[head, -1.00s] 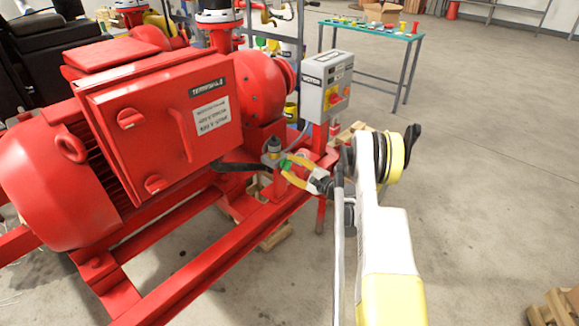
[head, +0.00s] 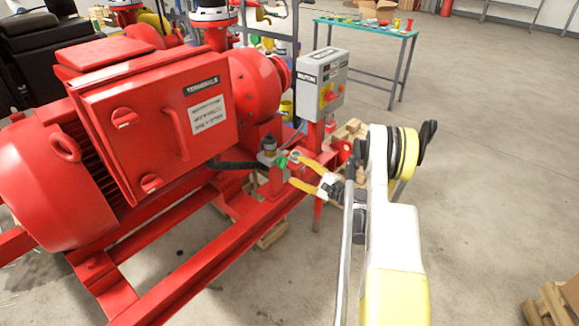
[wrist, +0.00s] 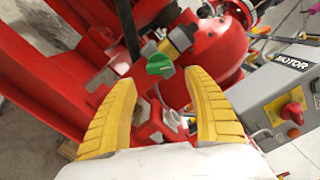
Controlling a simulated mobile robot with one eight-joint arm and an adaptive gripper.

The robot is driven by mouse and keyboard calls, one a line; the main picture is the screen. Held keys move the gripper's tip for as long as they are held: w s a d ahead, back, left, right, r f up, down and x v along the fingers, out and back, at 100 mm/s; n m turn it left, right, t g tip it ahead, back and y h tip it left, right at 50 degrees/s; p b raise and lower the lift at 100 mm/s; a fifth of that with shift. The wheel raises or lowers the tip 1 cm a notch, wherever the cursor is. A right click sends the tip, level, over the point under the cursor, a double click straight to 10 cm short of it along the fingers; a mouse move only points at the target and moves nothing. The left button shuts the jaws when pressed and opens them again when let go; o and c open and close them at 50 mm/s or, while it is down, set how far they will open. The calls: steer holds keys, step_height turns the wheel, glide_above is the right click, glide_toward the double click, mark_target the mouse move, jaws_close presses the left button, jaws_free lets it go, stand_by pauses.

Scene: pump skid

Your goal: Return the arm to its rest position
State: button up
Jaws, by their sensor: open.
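My gripper (head: 299,175) is open, with its two yellow fingers spread apart near the valve at the skid's right end. In the wrist view my gripper (wrist: 165,105) shows nothing between its fingertips. A green valve handle (wrist: 160,64) lies just beyond the fingertips and apart from them. In the head view the green handle (head: 281,163) is small and close to the upper finger. My white and yellow arm rises at the right of the head view, bent at a joint.
The red motor (head: 60,185) with its terminal box (head: 165,135) fills the left. A grey motor control box (head: 322,80) stands close behind my gripper. A teal-topped table (head: 365,27) with small parts is farther back. A wooden pallet (head: 555,310) is at lower right. Open floor lies right.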

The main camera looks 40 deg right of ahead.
steer(key=shift+s+d, duration=0.15)
steer(key=shift+s, duration=0.45)
steer(key=w+a+r+n+g+y, duration=0.1)
steer(key=w+a+r+n+g, duration=0.25)
steer(key=a+r, duration=0.65)
steer(key=s+a+r+n+g, duration=0.4)
steer(key=a+r+n, duration=0.3)
steer(key=a, duration=0.5)
steer(key=s+a+r+n+g+h, duration=0.1)
steer(key=s+a+n+h, duration=0.1)
steer(key=s, duration=0.7)
steer(key=s+a+r+n+h, duration=0.1)
steer(key=s+a+r+n, duration=0.1)
steer(key=s+a+n, duration=0.3)
steer(key=s+a+r+n+g+h, duration=0.1)
steer(key=s+a+n+h, duration=0.1)
steer(key=s, duration=1.1)
steer(key=shift+s+a+r+n+g+h, duration=0.3)
steer(key=shift+s+a+r+n+g, duration=0.05)
steer(key=shift+a+n, duration=0.5)
